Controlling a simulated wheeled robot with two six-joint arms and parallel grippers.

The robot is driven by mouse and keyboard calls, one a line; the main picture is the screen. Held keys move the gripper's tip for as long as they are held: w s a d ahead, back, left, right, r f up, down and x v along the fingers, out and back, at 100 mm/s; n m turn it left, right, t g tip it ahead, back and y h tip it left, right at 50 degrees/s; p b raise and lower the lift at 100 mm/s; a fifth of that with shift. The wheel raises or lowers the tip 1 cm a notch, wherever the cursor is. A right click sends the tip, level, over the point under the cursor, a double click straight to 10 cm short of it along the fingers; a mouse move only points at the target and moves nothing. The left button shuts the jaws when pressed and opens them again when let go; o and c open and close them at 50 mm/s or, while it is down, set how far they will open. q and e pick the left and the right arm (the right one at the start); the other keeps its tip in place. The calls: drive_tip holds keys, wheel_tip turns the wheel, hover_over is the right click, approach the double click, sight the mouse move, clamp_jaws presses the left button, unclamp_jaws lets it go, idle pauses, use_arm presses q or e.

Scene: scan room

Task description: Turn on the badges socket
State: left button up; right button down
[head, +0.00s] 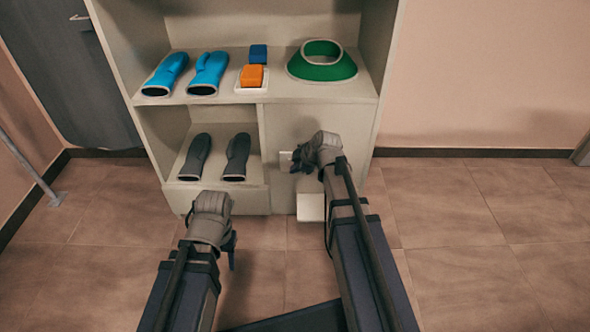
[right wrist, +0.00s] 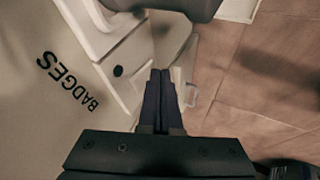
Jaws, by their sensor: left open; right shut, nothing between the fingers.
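The word BADGES (right wrist: 68,82) is printed in black on a pale panel in the right wrist view. Beside it is a white socket (right wrist: 118,60) with a round black spot on its face; its switch is not clearly visible. In the head view the socket (head: 285,161) is a small pale plate on the cabinet's lower right front, partly hidden by my right gripper (head: 299,160). My right gripper is shut and empty, its fingertips (right wrist: 160,78) close beside the socket; contact cannot be told. My left gripper (head: 231,250) is open and empty, low in front of the cabinet.
The cabinet (head: 318,90) holds blue mitts (head: 207,72), orange (head: 252,76) and blue (head: 258,54) blocks and a green collar (head: 321,66). Grey mitts (head: 236,157) lie on the lower shelf. A white box (head: 310,207) is below the socket. Floor (head: 480,220) at right is clear.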

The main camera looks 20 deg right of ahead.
use_arm(q)
drive_tip(key=shift+f, duration=0.1)
use_arm(e)
drive_tip(key=shift+w+f, duration=0.1)
drive_tip(key=shift+w, duration=0.05)
use_arm(q)
drive_tip(key=shift+r+p, duration=0.8)
use_arm(e)
drive_tip(key=shift+r, duration=0.85)
